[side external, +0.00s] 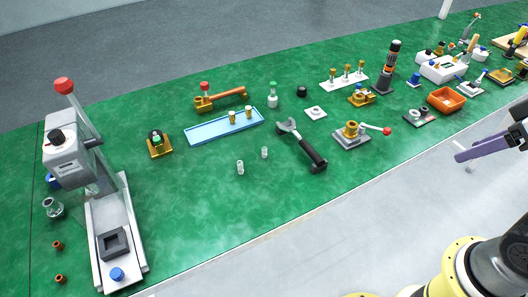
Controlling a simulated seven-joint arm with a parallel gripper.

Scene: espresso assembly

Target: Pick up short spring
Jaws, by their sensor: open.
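Two small pale upright pieces that look like springs stand on the green mat (330,205), left of centre in the side external view. The shorter one, which looks like the short spring (264,152), stands to the right and farther back. The taller one (240,167) stands nearer and to the left. My gripper (463,161) is at the right edge, over the grey floor beyond the mat's front edge, far to the right of both. It is open, with nothing seen between its purple fingers. Part of it is cut off by the frame.
A light-blue tray (205,135) with brass parts lies just behind the springs. A black-handled wrench (306,150) lies to their right. A fixture with a red-tipped lever (352,134) is farther right. A tall grey press (85,165) stands at left. The mat before the springs is clear.

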